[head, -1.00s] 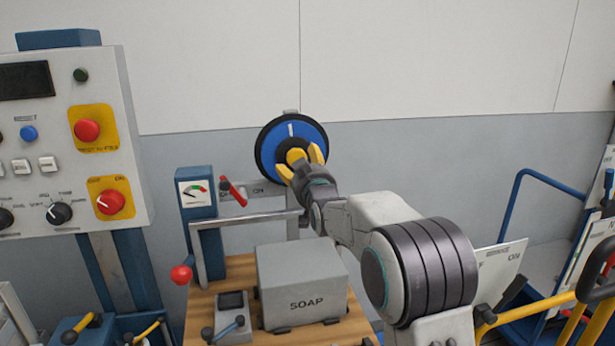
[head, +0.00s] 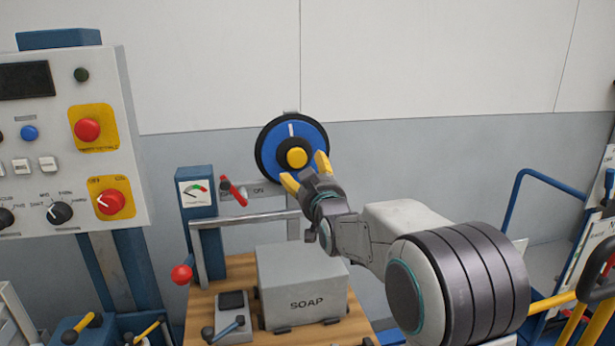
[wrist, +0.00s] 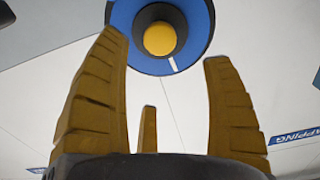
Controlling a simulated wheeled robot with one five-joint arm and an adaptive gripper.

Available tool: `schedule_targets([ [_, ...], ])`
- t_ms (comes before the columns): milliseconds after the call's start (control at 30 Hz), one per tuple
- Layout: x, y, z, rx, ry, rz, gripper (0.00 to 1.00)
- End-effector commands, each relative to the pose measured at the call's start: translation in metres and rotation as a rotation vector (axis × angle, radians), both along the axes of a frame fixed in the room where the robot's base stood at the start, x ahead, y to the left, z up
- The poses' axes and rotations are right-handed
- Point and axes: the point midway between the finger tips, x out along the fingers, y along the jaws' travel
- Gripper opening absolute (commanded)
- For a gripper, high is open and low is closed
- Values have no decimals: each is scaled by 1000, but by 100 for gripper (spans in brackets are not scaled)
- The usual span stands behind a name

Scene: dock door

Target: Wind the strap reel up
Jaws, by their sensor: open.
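The strap reel (head: 277,137) is a blue disc with a black rim, a white mark near its top and a yellow knob (head: 297,158) in front. The white mark points down in that view.
Below stands a wooden bench (head: 237,273) with a grey SOAP box (head: 302,285), a metal rail (head: 245,217) and a red-knobbed lever (head: 182,274). A control panel (head: 75,140) is at left. A blue-railed cart (head: 515,195) is at right.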

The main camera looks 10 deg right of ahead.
Motion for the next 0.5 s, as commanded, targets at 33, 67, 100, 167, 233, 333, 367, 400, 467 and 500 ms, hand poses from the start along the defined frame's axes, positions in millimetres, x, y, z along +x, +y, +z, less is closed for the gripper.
schedule_targets([
  [33, 0, 0, 0, 0, 1, 0, 74],
  [67, -1, 0, 0, 0, 4, 0, 74],
  [100, -3, 0, 0, 0, 13, 0, 74],
  [167, -8, 0, -1, -1, 36, 0, 74],
  [233, -19, 0, -4, -1, 84, 0, 74],
  [333, -47, 0, -14, -3, 197, 0, 74],
  [367, -58, 0, -18, -4, 240, 0, 74],
  [400, -75, 0, -25, -5, 301, 0, 74],
  [467, -103, -1, -36, -6, 397, 0, 74],
  [500, -124, -1, -45, -7, 465, 0, 74],
])
